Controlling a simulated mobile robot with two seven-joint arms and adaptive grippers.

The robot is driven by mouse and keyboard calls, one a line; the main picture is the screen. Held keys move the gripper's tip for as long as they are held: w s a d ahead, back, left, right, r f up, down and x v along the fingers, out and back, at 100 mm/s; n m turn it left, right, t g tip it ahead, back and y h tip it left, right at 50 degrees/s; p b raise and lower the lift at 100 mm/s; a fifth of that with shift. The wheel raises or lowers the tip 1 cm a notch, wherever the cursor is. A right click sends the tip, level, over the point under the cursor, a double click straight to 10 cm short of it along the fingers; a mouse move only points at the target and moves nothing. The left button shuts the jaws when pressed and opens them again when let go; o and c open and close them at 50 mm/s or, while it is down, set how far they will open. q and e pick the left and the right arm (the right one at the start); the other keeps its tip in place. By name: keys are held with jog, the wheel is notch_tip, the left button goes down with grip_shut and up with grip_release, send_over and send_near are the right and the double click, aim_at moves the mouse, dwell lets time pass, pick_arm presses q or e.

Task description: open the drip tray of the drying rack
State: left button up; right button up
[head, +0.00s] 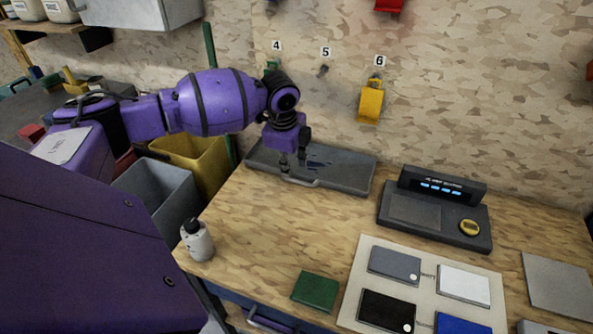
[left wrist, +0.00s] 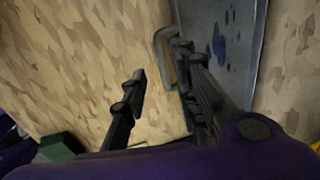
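The drip tray is a shallow grey metal tray (head: 345,172) with dark blue wet spots, lying at the back of the wooden worktop against the wall. A light bar handle (head: 300,183) sticks out from its front edge. The tray (left wrist: 222,45) and its handle (left wrist: 163,48) also show in the left wrist view. My left gripper (head: 293,164) points down over the tray's front left part. In the left wrist view its two fingers (left wrist: 160,85) are apart with nothing between them; one finger overlaps the handle in the picture, and I cannot tell whether they touch. My right gripper is not in view.
Numbered wall hooks above the tray hold a yellow tag (head: 371,103) and a green item. Right of the tray is a dark device with a display (head: 435,213). In front are a white bottle (head: 197,241), a green block (head: 316,291) and a board (head: 375,245) with cards. The middle worktop is clear.

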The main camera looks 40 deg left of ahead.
aim_at(292, 180)
pick_arm(q)
jog(key=f, duration=0.5)
jog(key=shift+w+a+f, duration=0.1)
jog(key=shift+w, duration=0.3)
jog(key=shift+w+f, duration=0.1)
jog(key=shift+f, duration=0.2)
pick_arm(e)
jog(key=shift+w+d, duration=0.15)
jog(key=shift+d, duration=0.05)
pick_arm(q)
jog(key=c, duration=0.7)
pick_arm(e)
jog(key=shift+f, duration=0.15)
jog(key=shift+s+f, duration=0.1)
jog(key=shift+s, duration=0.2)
